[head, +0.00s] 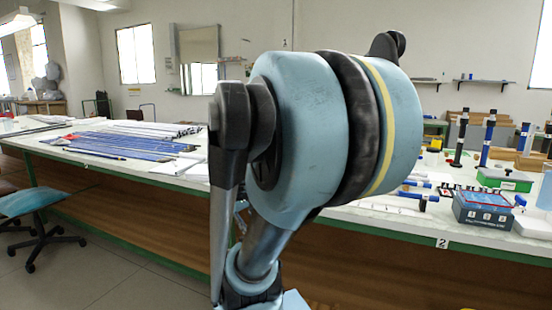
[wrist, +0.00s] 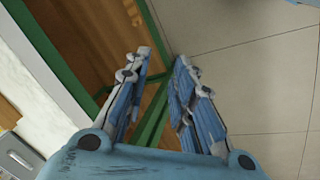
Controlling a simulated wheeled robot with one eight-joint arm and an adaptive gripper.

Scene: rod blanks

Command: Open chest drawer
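My gripper (wrist: 163,62) shows in the wrist view with its two blue and white fingers apart and nothing between them. It points down past the green-framed edge of the long table, over the floor. I cannot make out a chest or a drawer in either view. In the head view my own arm fills the middle and hides part of the table and whatever is behind it; the gripper fingers do not show there.
The long table (head: 125,171) has a green edge and a brown wooden panel (wrist: 88,40) below. Blue rods (head: 130,140) lie on its left part. A grey-blue box (head: 487,208) stands on the right. A swivel chair (head: 40,200) is at left. Tiled floor (wrist: 250,75) is clear.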

